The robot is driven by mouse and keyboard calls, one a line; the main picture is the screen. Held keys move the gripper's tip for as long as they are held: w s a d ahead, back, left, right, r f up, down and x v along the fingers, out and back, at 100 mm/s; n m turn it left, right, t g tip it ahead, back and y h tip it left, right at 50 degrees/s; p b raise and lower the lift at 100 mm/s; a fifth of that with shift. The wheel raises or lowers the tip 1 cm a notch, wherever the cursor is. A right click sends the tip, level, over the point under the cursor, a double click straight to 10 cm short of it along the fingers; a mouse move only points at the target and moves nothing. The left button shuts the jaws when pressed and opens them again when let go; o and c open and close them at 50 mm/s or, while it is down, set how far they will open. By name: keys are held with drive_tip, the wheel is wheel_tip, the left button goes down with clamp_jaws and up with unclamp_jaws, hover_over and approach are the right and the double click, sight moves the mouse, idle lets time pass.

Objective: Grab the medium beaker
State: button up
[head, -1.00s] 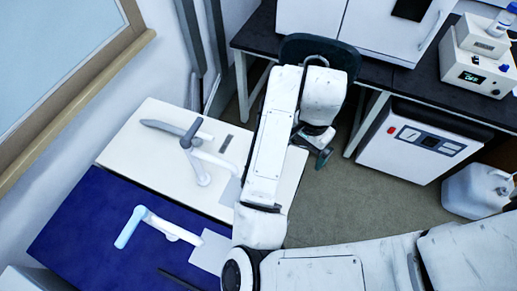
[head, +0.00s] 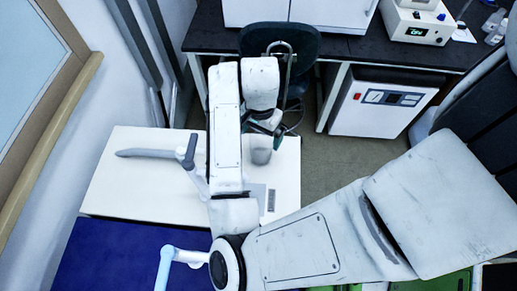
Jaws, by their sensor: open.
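My gripper (head: 268,126) is at the end of my white arm, near the right part of the white table's far edge. It shows small and dark green, and its jaws are open. A small grey rounded thing (head: 262,152) is on the white table (head: 120,185), just below the gripper in the picture. It may be a beaker, but I cannot tell its size or kind. My arm covers part of the table. No other beaker can be made out.
The blue surface (head: 105,255) is mostly bare. A dark chair (head: 300,45) stands behind the gripper. A black bench (head: 360,47) with a white instrument (head: 415,22) is at the back.

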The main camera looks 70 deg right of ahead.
hover_over(260, 146)
drive_tip(key=s+a, duration=0.1)
drive_tip(key=a, duration=0.2)
drive_tip(key=shift+s+f, duration=0.2)
drive_tip(key=shift+f, duration=2.8)
drive_tip(key=shift+c, duration=0.2)
drive_tip(key=c, duration=1)
